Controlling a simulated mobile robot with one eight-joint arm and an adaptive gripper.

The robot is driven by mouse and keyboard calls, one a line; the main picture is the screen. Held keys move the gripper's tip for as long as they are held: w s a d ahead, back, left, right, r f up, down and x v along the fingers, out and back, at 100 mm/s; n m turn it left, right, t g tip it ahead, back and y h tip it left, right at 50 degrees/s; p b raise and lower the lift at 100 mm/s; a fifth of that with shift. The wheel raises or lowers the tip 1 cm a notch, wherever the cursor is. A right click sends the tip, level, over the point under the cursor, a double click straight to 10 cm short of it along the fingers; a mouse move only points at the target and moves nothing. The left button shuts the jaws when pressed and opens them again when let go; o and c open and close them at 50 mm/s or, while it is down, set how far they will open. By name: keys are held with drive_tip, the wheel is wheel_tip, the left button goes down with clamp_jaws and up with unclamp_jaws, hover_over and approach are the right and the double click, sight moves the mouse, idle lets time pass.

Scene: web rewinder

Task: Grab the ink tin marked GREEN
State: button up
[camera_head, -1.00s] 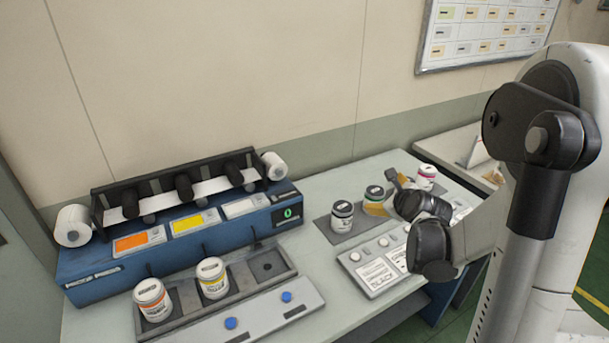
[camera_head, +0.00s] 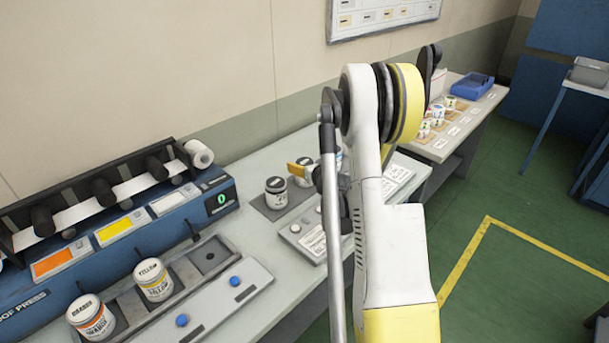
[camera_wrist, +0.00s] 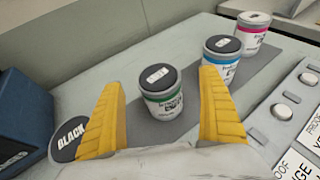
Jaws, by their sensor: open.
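The green-banded tin (camera_wrist: 163,96), with a dark lid, stands upright on a dark grey mat (camera_wrist: 262,72) in the wrist view. My gripper (camera_wrist: 161,80) is open, with one yellow finger on each side of that tin in the picture. I see gaps beside it; I cannot tell how deep it sits between the fingers. The BLACK tin (camera_wrist: 69,138) is just left of the left finger. A blue-banded tin (camera_wrist: 221,60) and a magenta-banded tin (camera_wrist: 250,34) stand to the right. In the head view a yellow finger partly covers the green tin (camera_head: 303,180), and my arm hides most of the gripper.
A button panel (camera_wrist: 294,105) lies close on the right. The blue proof press (camera_head: 130,240) stands left, with ORANGE (camera_head: 91,318) and YELLOW (camera_head: 154,280) tins in a rack before it. Another table with small tins and a blue tray (camera_head: 473,86) is at the back right.

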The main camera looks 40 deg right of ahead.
sight(305, 163)
drive_tip(key=b+x, duration=0.1)
drive_tip(key=x, duration=0.3)
drive_tip(key=shift+a+f, duration=0.15)
drive_tip(key=shift+a, duration=0.05)
drive_tip(key=c, duration=1.5)
